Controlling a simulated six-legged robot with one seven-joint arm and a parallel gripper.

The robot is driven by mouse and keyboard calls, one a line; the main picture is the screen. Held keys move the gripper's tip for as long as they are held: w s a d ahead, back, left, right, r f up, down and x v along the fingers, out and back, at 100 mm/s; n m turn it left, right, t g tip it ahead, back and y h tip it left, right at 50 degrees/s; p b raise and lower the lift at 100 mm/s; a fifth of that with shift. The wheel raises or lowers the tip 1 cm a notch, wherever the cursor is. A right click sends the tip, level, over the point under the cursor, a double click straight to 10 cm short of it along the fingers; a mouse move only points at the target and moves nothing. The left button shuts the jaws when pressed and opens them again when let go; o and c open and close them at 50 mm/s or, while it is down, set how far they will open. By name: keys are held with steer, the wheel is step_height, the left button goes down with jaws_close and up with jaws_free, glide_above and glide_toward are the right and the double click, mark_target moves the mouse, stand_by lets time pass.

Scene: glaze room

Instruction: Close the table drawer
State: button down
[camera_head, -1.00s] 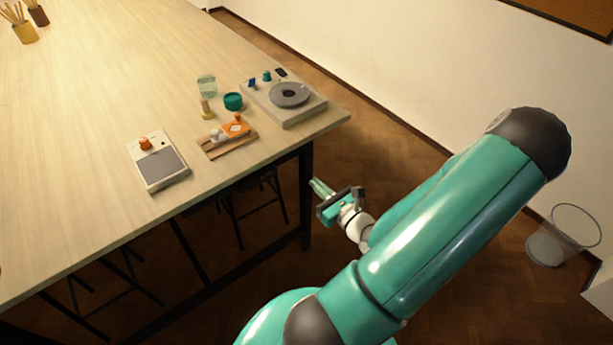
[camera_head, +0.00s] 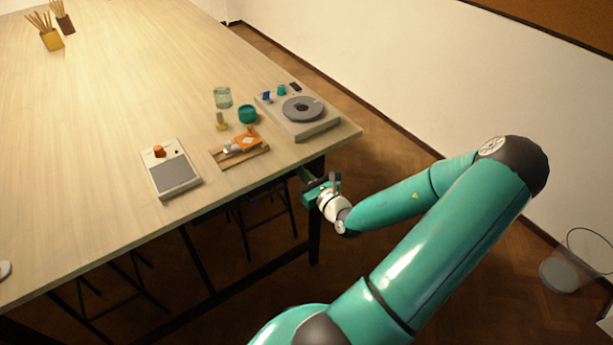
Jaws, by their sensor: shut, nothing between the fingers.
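The long wooden table (camera_head: 90,150) fills the left and middle of the view. No drawer front can be made out; the table's front side below the top is dark and partly hidden by the top's edge. My gripper (camera_head: 303,174) is at the table's front edge near its right corner, at about the height of the underside of the top. It is shut and empty. Its fingertips are partly hidden at the edge, and I cannot tell whether they touch anything.
On the table near the corner are a grey turntable device (camera_head: 318,127), a wooden tray (camera_head: 222,163) with small items, a teal cup (camera_head: 247,114), a glass (camera_head: 223,97) and a white-grey device (camera_head: 177,174). Stools (camera_head: 265,213) stand beneath. A wire bin (camera_head: 563,272) stands right.

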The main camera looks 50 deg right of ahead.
steer(key=shift+w, duration=0.1)
steer(key=x, duration=0.3)
steer(key=shift+w+d, duration=0.15)
steer(key=shift+w, duration=0.2)
steer(key=shift+w+r, duration=0.15)
steer(key=shift+w, duration=0.1)
